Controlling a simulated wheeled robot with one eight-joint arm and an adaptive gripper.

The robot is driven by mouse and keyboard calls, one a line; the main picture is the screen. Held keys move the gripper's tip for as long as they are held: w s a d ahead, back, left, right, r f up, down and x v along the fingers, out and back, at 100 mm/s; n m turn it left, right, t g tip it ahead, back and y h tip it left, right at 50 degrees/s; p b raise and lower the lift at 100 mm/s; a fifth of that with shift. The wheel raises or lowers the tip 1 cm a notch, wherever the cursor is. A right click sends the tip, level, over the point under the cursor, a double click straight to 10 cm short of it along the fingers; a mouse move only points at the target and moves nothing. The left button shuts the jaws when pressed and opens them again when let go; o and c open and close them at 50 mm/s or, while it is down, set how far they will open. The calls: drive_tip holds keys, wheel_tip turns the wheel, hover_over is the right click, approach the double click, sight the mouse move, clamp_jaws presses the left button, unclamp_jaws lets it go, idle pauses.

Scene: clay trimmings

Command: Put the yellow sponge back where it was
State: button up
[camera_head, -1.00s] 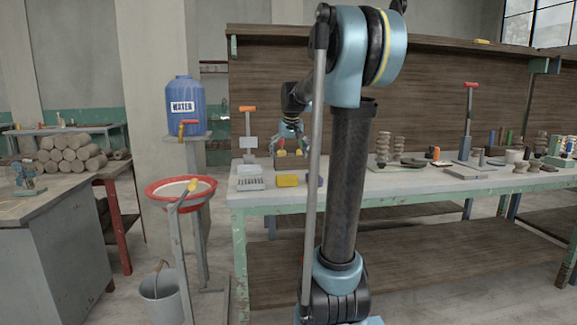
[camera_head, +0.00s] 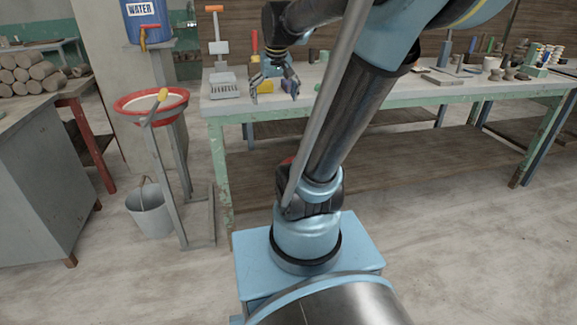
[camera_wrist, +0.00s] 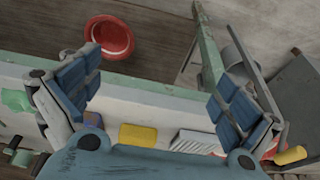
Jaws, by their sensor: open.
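The yellow sponge (camera_head: 266,87) lies on the workbench (camera_head: 330,88) near its left end, partly hidden behind my gripper in the head view. It also shows in the wrist view (camera_wrist: 138,134), as a yellow block close to my gripper's palm side. My gripper (camera_head: 274,91) is open, with its fingers pointing down around the sponge's place in the head view. In the wrist view my gripper (camera_wrist: 160,76) has its fingers wide apart with nothing between the tips. I cannot tell how high it is above the bench.
A red-rimmed basin (camera_head: 125,105) with a yellow-handled tool stands left of the bench. A red bowl (camera_wrist: 108,36) shows below the bench edge.

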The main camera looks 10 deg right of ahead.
drive_tip(key=s+f+g, duration=0.1)
drive_tip(key=s+f, duration=1.4)
drive_tip(key=s, duration=0.3)
drive_tip(key=shift+d+f, duration=0.25)
drive_tip(key=shift+f, duration=0.1)
drive_tip(key=shift+w, duration=0.15)
drive_tip(key=shift+w+f, duration=0.2)
drive_tip(key=shift+w, duration=0.15)
